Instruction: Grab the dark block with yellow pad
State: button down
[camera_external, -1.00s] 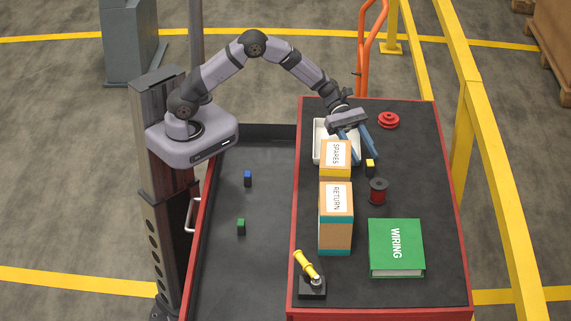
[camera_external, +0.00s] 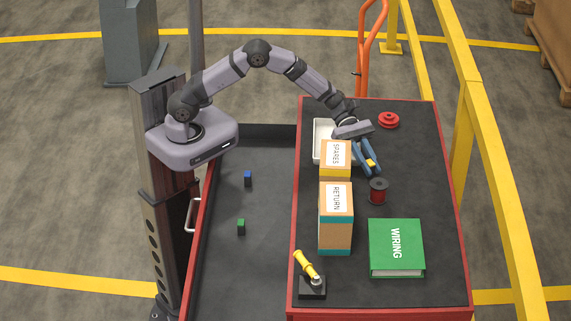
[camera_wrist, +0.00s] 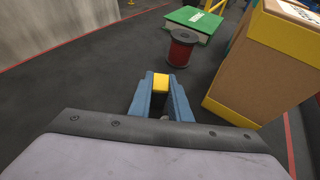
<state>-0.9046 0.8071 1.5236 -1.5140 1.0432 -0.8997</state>
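The dark block with the yellow pad (camera_external: 371,163) stands on the dark bench top, right of the SPARES box. In the wrist view its yellow pad (camera_wrist: 161,81) shows between my two blue fingertips, filling the gap, and its dark body is mostly hidden by the fingers. My gripper (camera_external: 369,165) is down around the block, one finger on each side. It is also seen in the wrist view (camera_wrist: 160,84), shut on the block. I see no clear lift off the bench.
The SPARES box (camera_external: 335,158) and RETURN box (camera_external: 336,215) stand close on the left. A dark red spool (camera_external: 378,191) is just in front. A green WIRING binder (camera_external: 396,247), red rotor (camera_external: 389,120) and white tray (camera_external: 321,140) are around. Bench right of the block is clear.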

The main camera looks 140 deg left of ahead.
aim_at(370, 162)
notch_tip(370, 162, up, 10)
jog(key=b, duration=0.3)
dwell(0.5)
